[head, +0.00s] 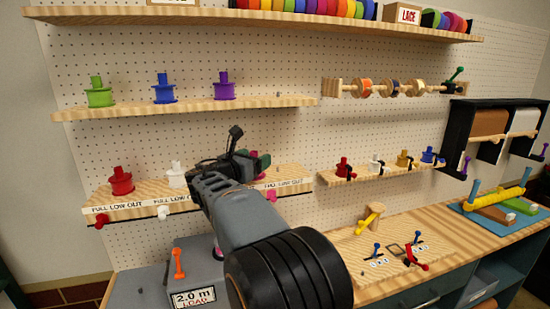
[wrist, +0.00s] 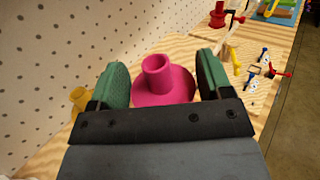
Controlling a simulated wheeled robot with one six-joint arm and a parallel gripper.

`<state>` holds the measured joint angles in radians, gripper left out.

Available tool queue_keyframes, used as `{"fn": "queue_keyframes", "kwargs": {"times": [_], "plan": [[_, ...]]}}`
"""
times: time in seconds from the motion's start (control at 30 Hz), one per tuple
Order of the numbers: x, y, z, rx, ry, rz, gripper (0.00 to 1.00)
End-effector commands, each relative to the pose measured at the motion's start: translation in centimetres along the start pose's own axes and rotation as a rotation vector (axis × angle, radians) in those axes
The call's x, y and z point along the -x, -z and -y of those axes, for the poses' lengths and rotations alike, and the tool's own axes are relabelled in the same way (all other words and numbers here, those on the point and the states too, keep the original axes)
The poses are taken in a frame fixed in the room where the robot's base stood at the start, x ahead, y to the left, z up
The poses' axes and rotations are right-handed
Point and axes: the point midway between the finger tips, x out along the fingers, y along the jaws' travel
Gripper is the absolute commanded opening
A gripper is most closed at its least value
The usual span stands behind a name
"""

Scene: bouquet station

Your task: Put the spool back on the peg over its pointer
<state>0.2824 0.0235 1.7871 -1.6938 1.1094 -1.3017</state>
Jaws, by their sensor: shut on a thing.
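A pink spool (wrist: 160,66) stands between the two green finger pads of my gripper (wrist: 163,82) in the wrist view, and the gripper is shut on it. In the head view my gripper (head: 256,163) is over the right end of the lower left shelf (head: 140,204) and hides most of the spool. A pink pointer (head: 271,195) hangs on the front edge of that shelf, under the right-hand FULL LOW OUT label. The shelf's peg above it cannot be made out clearly.
A red spool (head: 121,181) and a white spool (head: 177,175) stand left on the same shelf. Green (head: 99,94), blue (head: 163,90) and purple (head: 224,87) spools stand on the shelf above. Another shelf with small spools (head: 343,168) is to the right.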

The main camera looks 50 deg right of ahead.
Motion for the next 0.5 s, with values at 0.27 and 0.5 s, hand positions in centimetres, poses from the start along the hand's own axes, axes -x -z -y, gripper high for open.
{"fn": "queue_keyframes", "kwargs": {"times": [0.27, 0.5], "plan": [[-7.6, -0.4, -0.4, 0.003, -0.007, -0.002, 0.44], [-12.2, -0.3, -0.4, 0.002, -0.007, -0.001, 0.44]]}}
